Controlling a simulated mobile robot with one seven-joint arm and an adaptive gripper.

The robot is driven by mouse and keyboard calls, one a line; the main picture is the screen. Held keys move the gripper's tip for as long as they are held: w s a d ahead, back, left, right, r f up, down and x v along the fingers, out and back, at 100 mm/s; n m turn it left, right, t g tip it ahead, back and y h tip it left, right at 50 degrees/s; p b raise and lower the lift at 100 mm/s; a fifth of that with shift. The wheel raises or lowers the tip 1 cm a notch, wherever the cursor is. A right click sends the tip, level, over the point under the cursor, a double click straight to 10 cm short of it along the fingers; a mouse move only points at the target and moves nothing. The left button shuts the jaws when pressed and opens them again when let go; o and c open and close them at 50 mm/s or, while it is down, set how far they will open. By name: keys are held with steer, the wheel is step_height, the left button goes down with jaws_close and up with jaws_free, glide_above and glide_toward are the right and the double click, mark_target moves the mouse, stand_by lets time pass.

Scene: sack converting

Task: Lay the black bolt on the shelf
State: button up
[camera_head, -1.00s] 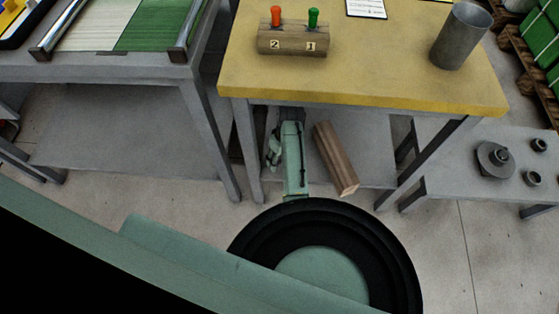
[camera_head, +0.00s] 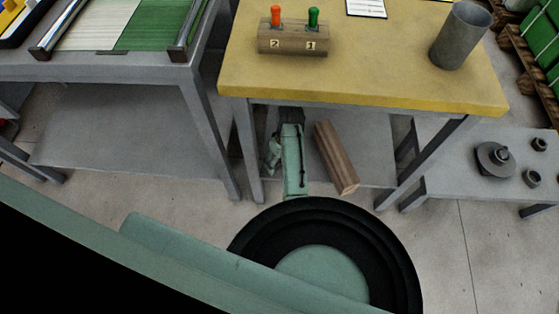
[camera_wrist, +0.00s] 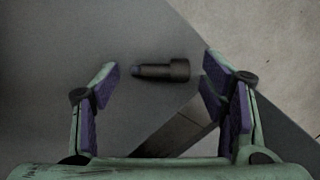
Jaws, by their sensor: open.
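The black bolt (camera_wrist: 162,70) lies on its side on the grey shelf (camera_wrist: 60,45) in the wrist view, its thicker head to the right. The shelf also shows under the yellow bench in the head view (camera_head: 375,160). My gripper (camera_wrist: 160,85) is open in the wrist view, with one finger on each side of the bolt's line. The fingers look clear of the bolt; the exact height above it cannot be told. In the head view my arm reaches under the bench top, which hides the gripper's end and the bolt.
A wooden block (camera_head: 336,158) lies on the shelf right of my arm; in the wrist view it (camera_wrist: 185,128) shows below the bolt. The yellow bench top (camera_head: 360,75) overhangs the shelf. A bench leg (camera_head: 248,150) stands left. A low grey table (camera_head: 490,185) with dark parts stands right.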

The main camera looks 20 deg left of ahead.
step_height(320, 180, up, 12)
steer(key=w+d, duration=0.1)
steer(key=shift+w+p, duration=0.3)
steer(key=shift+w, duration=0.05)
stand_by(0.6)
